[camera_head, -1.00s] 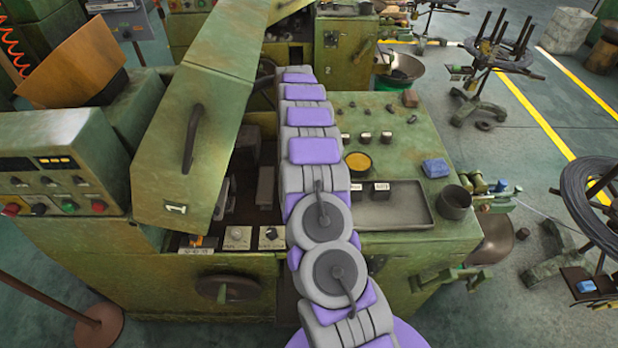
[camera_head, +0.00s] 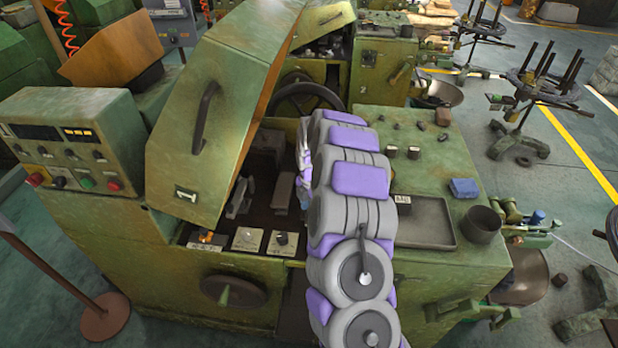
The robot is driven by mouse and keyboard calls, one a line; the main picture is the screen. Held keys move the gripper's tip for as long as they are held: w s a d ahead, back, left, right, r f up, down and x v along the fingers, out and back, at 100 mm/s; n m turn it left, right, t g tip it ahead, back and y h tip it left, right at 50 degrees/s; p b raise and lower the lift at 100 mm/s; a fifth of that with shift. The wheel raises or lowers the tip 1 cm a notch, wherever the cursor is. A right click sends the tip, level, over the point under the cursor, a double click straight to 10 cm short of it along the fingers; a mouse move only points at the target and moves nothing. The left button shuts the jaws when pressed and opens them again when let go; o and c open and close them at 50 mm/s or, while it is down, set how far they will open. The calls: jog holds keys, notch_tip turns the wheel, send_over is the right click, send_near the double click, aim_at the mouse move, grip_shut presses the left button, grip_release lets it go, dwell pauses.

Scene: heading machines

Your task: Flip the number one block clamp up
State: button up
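The green machine with a "1" plate (camera_head: 186,194) on its hood (camera_head: 225,100) stands in front of me. The hood is raised and tilted, with a dark handle on it. In the opening below lie grey metal clamp parts, one at the left (camera_head: 240,197) and one further right (camera_head: 283,190). I cannot tell which of them is the number one block clamp. My grey and purple arm reaches over the right side of the opening. A small part of my gripper (camera_head: 303,165) shows at the arm's left edge, right of the clamp parts. My arm hides its fingers.
A control box (camera_head: 75,140) stands at the left. Knobs (camera_head: 248,238) line the front edge of the opening. The worktop at the right holds a tray (camera_head: 425,222), a dark cup (camera_head: 481,224) and a blue cloth (camera_head: 464,187). A post base (camera_head: 106,318) stands at the lower left.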

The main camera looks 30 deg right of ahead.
jog(key=shift+s+d+f, duration=0.1)
jog(key=shift+f, duration=0.1)
jog(key=shift+s+f, duration=0.15)
jog(key=shift+f, duration=0.1)
jog(key=shift+a+f+t+h+b, duration=0.2)
jog(key=shift+a+t+h+b, duration=0.15)
jog(key=shift+t+b, duration=0.1)
jog(key=s+a+r+m+p, duration=0.1)
jog(key=r+p, duration=0.1)
jog(key=r, duration=0.8)
jog(key=s+a+r+p, duration=0.1)
jog(key=s+r+p, duration=0.1)
jog(key=r, duration=0.8)
jog(key=shift+a+r+m, duration=0.3)
jog(key=shift+a+m, duration=0.1)
